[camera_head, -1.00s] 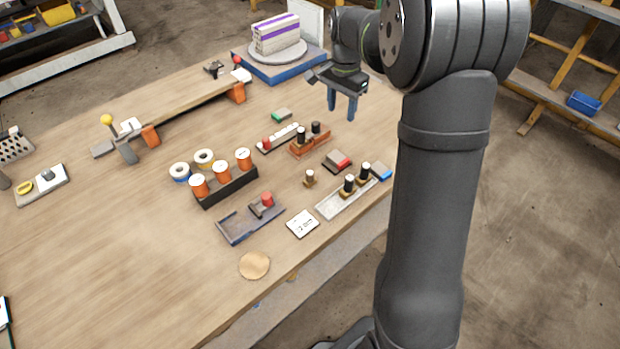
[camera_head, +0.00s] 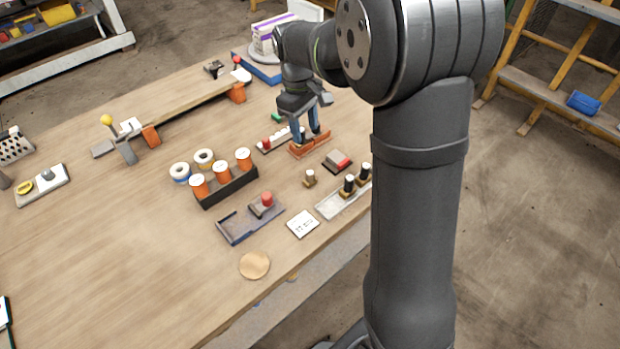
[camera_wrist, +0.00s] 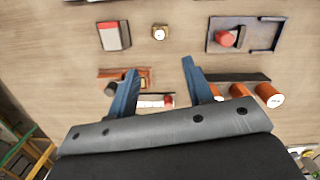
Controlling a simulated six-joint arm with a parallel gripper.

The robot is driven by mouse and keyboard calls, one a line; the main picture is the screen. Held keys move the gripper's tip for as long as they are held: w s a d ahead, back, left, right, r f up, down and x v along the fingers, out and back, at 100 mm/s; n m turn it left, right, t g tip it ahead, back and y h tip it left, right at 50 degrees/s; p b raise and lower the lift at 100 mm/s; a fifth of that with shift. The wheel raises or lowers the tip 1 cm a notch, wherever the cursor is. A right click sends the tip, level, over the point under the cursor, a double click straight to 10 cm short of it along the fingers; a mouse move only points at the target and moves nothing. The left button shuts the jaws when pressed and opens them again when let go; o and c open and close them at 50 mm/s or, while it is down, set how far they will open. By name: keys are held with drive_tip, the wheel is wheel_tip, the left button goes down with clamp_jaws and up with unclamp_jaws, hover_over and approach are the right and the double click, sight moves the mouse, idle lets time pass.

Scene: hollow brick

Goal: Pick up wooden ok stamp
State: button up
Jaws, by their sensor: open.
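A small wooden stamp (camera_head: 310,179) stands alone nearer the front. No "OK" marking is readable, so I cannot tell which stamp is the ok one.
A blue-grey holder (camera_head: 237,228) has a red-handled stamp.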

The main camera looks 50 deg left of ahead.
hover_over(310, 172)
wheel_tip(310, 172, down, 10)
drive_tip(key=shift+s+f, duration=0.15)
drive_tip(key=shift+f, duration=3.1)
clamp_jaws()
